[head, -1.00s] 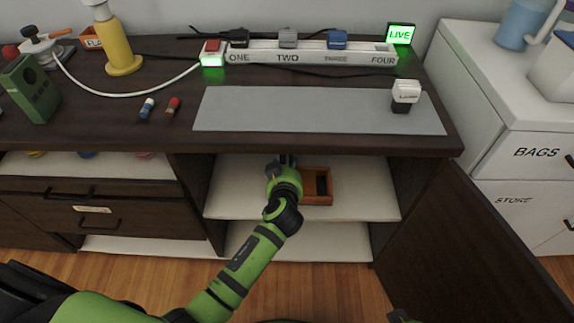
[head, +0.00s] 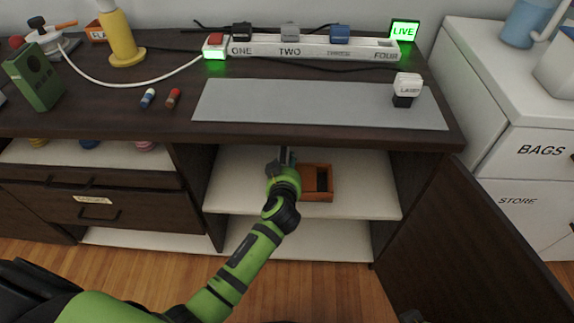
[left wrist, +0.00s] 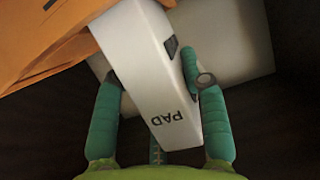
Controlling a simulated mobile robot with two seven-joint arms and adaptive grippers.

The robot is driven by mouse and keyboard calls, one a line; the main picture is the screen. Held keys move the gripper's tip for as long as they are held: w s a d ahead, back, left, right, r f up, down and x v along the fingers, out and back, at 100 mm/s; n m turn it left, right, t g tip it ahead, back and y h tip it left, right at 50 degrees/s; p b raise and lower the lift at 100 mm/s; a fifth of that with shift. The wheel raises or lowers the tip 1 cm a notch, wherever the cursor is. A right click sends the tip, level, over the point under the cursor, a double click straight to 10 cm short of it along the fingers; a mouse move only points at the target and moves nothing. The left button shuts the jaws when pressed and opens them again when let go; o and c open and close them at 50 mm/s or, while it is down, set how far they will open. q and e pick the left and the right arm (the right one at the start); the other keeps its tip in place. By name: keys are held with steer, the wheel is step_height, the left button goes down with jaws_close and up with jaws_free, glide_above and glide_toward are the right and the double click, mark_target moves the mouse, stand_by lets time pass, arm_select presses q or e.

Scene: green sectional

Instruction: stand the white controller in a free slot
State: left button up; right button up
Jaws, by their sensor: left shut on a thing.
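The white controller (left wrist: 150,65), a long white block marked PAD, is between the teal fingers of my left gripper (left wrist: 160,113) in the left wrist view. My left gripper (head: 284,158) is shut on it inside the open cupboard, just left of the orange-brown slotted holder (head: 328,194). The holder stands on the upper shelf and shows dark slots. In the left wrist view the holder (left wrist: 45,45) is at the upper left, and the controller's far end overlaps its edge. I cannot tell whether they touch.
The counter (head: 330,133) overhangs the shelf (head: 370,190). An open door (head: 470,250) stands at the right. On top are a grey mat (head: 300,105), a white plug (head: 408,84) and a power strip (head: 310,48). The shelf right of the holder is clear.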

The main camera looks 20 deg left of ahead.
arm_select(q)
steer(key=o, duration=1.4)
